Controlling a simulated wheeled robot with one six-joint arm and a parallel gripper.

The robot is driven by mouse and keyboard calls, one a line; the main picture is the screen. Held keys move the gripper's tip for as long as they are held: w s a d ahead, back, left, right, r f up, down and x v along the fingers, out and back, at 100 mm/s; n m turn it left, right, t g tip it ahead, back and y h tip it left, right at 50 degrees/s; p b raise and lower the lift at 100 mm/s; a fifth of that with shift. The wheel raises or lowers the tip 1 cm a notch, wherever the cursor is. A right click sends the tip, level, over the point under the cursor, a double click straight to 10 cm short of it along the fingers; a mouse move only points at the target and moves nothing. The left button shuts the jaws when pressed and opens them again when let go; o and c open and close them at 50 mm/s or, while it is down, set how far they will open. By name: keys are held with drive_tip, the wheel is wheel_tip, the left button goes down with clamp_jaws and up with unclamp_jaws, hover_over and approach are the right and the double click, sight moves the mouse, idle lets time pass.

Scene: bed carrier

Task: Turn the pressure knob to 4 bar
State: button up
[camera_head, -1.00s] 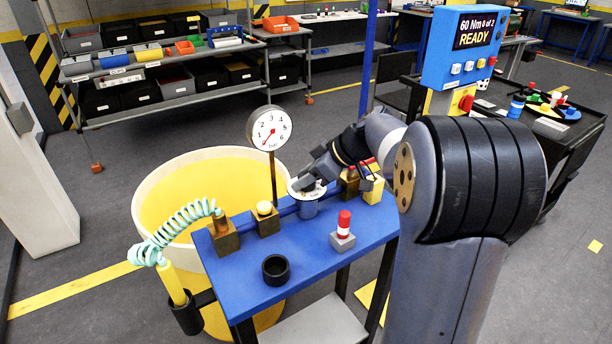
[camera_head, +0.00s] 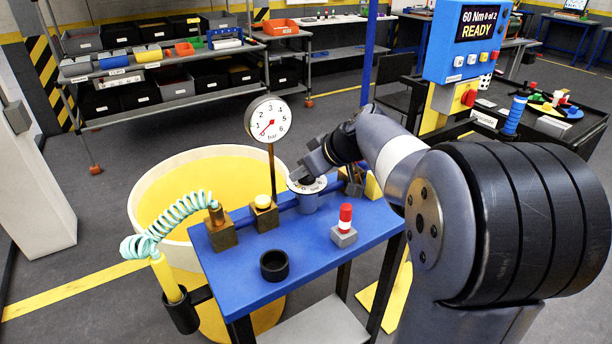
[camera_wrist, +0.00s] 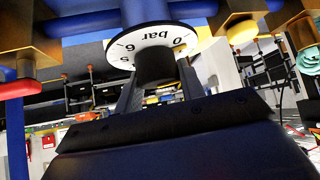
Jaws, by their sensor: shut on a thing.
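The pressure knob is a black cylinder (camera_wrist: 155,68) in front of a white dial ring (camera_wrist: 125,50) marked "bar" with numbers, in the wrist view. My gripper (camera_wrist: 158,78) is shut on the knob, one finger on each side. In the head view the white dial (camera_head: 310,187) sits on the blue bench, and my gripper (camera_head: 303,174) covers the knob. The round pressure gauge (camera_head: 269,121) stands on a post behind; its red needle points down and left, near the low end. Its exact reading is too small to tell.
A blue bench (camera_head: 318,252) carries brass fittings, a yellow-capped valve (camera_head: 264,212), a red-and-white piece (camera_head: 344,225) and a black ring (camera_head: 274,265). A coiled hose (camera_head: 165,222) hangs left. A large yellow bin (camera_head: 150,190) stands behind. A black cart (camera_head: 590,137) stands right.

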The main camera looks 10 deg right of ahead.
drive_tip(key=m+h+p, duration=0.1)
drive_tip(key=m, duration=0.1)
drive_tip(key=m+t+h, duration=0.1)
drive_tip(key=shift+r+m+h+p, duration=0.2)
drive_tip(key=shift+m+h+p, duration=0.2)
drive_tip(key=shift+m+t+h+p, duration=0.3)
drive_tip(key=shift+m+h+p, duration=0.6)
drive_tip(key=shift+m+p, duration=0.25)
drive_tip(key=shift+f+m+h, duration=0.2)
drive_tip(key=shift+m+h, duration=0.3)
drive_tip(key=shift+m, duration=0.25)
drive_tip(key=shift+f+m+h+b, duration=0.1)
drive_tip(key=shift+m+h+b, duration=0.5)
drive_tip(key=shift+m+b, duration=0.1)
drive_tip(key=m+h+b, duration=0.1)
drive_tip(key=b, duration=0.1)
drive_tip(key=m+g+h+b, duration=0.1)
drive_tip(key=m+b, duration=0.1)
drive_tip(key=b, duration=0.1)
drive_tip(key=shift+f+m+h, duration=0.2)
drive_tip(key=shift+m+h, duration=0.1)
drive_tip(key=shift+r+m+g+h+b, duration=0.25)
drive_tip(key=shift+m+g+h+b, duration=0.8)
drive_tip(key=shift+m, duration=0.75)
drive_tip(key=shift+b, duration=0.3)
drive_tip(key=o, duration=1)
drive_tip(key=shift+d, duration=0.1)
